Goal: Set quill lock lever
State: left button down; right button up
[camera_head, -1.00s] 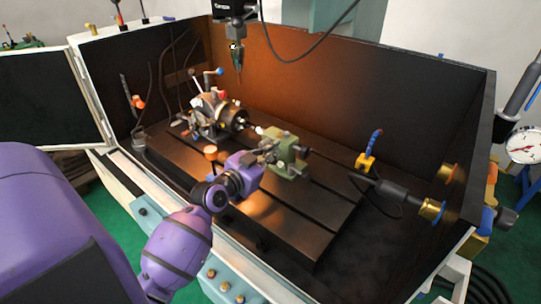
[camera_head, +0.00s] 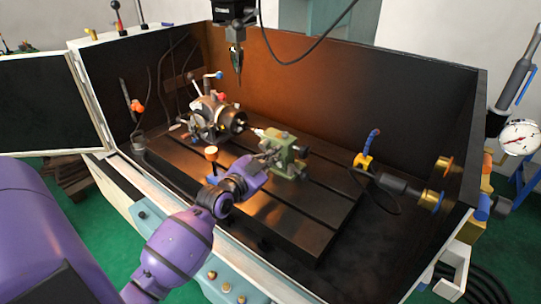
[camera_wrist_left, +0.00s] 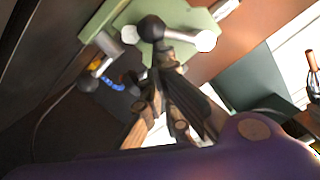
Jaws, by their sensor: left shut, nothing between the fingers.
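The green tailstock (camera_head: 285,154) sits on the slotted table, right of the indexing chuck. Its quill points left toward the chuck. In the left wrist view the green body (camera_wrist_left: 180,22) fills the top, with a black-knobbed lever (camera_wrist_left: 152,28) and a pale rounded handle (camera_wrist_left: 203,41) on it. I cannot tell for sure which is the quill lock lever. My left gripper (camera_head: 270,155) is at the tailstock's near left side. In the wrist view its fingers (camera_wrist_left: 162,78) are together and empty, tips just below the black knob; contact cannot be told. My right gripper is not seen.
The indexing chuck (camera_head: 217,118) stands left on the table, with a spindle tool (camera_head: 237,58) hanging above. An orange-topped post (camera_head: 211,153) stands near my left wrist. A blue-and-yellow hose (camera_head: 370,148) is to the right. The table's front right (camera_head: 310,215) is clear.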

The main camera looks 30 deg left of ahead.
pick_arm(q)
jog(key=shift+a+f+m, duration=0.1)
jog(key=shift+f+m, duration=0.5)
jog(key=shift+m, duration=0.1)
jog(key=m, duration=0.1)
jog(key=f+m, duration=0.1)
jog(key=shift+a+f+m+y, duration=0.25)
jog(key=shift+m+y, duration=0.05)
jog(key=shift+m, duration=0.1)
jog(key=shift+a+f+m, duration=0.15)
jog(key=shift+f+m, duration=0.15)
jog(key=shift+m, duration=0.3)
jog(key=shift+f, duration=0.1)
jog(key=shift+a, duration=0.1)
